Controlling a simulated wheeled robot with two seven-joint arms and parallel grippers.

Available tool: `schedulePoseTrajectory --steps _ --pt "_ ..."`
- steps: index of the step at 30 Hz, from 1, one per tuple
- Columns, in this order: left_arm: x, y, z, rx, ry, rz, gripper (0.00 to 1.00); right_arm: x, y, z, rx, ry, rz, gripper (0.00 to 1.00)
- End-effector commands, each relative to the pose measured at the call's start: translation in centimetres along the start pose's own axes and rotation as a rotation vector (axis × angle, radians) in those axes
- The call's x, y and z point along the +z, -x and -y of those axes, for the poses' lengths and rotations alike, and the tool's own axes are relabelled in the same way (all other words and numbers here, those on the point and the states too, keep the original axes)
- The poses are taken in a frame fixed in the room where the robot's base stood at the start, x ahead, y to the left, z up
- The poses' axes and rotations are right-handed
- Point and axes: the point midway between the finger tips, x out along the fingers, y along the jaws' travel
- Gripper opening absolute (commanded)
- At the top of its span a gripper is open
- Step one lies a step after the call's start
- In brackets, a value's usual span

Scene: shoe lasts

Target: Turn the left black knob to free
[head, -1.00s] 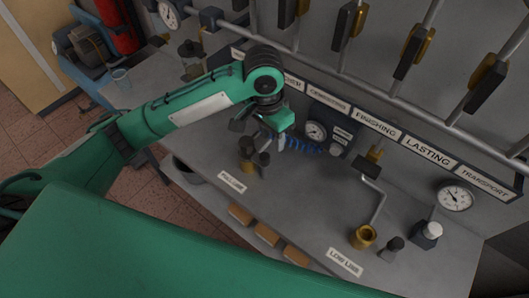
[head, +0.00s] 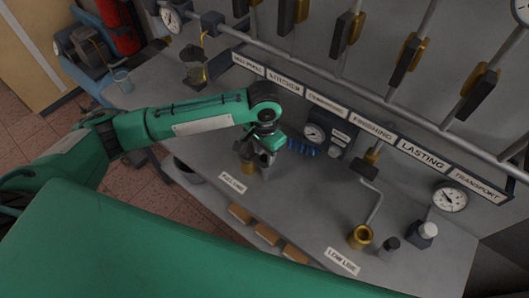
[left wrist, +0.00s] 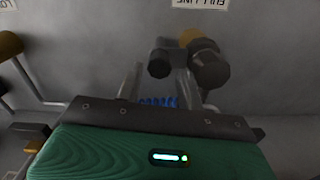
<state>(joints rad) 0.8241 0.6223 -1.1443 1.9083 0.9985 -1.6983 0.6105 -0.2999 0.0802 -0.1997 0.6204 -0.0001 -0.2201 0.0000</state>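My left gripper (head: 265,158) points down at the brass fitting (head: 247,167) behind the FULL LINE label (head: 232,182). In the left wrist view, two black knob ends (left wrist: 160,60) (left wrist: 209,68) show beside the brass piece (left wrist: 190,37). The grey fingers (left wrist: 165,78) stand apart with a gap between them, and the nearer knob end lies in line with that gap. I cannot tell whether they touch it. In the head view the gripper hides most of the black knob. My right gripper is not in view.
A second brass fitting (head: 360,237) stands near the LOW LINE label (head: 342,262), with a dark knob (head: 388,246) beside it. Brown blocks (head: 267,233) line the front edge. The central bench top is bare.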

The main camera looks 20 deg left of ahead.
Motion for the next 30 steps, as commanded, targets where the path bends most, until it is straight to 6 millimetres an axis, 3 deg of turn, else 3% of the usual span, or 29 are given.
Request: schedulePoseTrajectory --steps 6,16,21,30 --pt "0.0 -2.1 0.0 0.001 0.000 0.000 0.38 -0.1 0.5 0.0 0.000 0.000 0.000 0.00" --pt "0.0 -2.5 0.0 0.000 -0.001 0.000 0.38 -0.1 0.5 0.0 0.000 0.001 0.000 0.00" --pt "0.0 -2.4 0.0 0.000 0.000 0.000 0.06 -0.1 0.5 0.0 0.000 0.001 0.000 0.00" --pt "0.0 -2.2 0.0 0.001 0.030 0.000 0.06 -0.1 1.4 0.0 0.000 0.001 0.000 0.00"
